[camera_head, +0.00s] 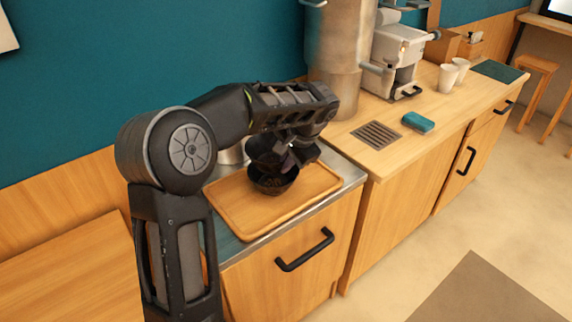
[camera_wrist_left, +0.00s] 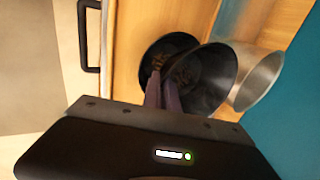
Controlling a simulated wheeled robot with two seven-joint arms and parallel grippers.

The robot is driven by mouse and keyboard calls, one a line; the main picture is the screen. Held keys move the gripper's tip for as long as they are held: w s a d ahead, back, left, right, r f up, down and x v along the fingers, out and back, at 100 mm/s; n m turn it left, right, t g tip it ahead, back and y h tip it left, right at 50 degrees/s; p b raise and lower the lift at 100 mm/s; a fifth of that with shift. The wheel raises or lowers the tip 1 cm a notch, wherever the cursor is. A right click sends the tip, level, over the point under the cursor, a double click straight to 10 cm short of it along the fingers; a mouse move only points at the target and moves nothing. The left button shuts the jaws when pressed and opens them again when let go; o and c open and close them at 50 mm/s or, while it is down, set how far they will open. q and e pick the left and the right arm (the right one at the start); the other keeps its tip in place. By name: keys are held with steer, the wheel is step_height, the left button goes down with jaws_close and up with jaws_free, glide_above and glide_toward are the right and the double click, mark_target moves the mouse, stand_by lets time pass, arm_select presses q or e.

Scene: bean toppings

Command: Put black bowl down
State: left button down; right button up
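My left gripper (camera_head: 290,161) is shut on the rim of a black bowl (camera_head: 262,149), which is tilted. In the left wrist view the two fingers (camera_wrist_left: 163,92) pinch the near side of this bowl (camera_wrist_left: 212,82). A second black bowl (camera_head: 268,188) stands upright on the wooden tray (camera_head: 238,211), right below the held one, with dark bits inside. It also shows in the left wrist view (camera_wrist_left: 149,62), partly covered by the held bowl. I cannot tell whether the two bowls touch. My right gripper is out of view.
A metal container (camera_wrist_left: 262,82) stands behind the bowls, close to the held one. The tray's front and right parts are clear. A large steel cylinder (camera_head: 333,95) rises behind right. A teal sponge-like block (camera_head: 418,122) and white cups (camera_head: 447,77) are farther right.

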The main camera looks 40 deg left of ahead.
arm_select(q)
steer(key=shift+f, duration=0.35)
steer(key=shift+f+b, duration=0.5)
steer(key=shift+f, duration=0.05)
steer(key=shift+f, duration=0.1)
steer(key=c, duration=1.7)
jaws_free()
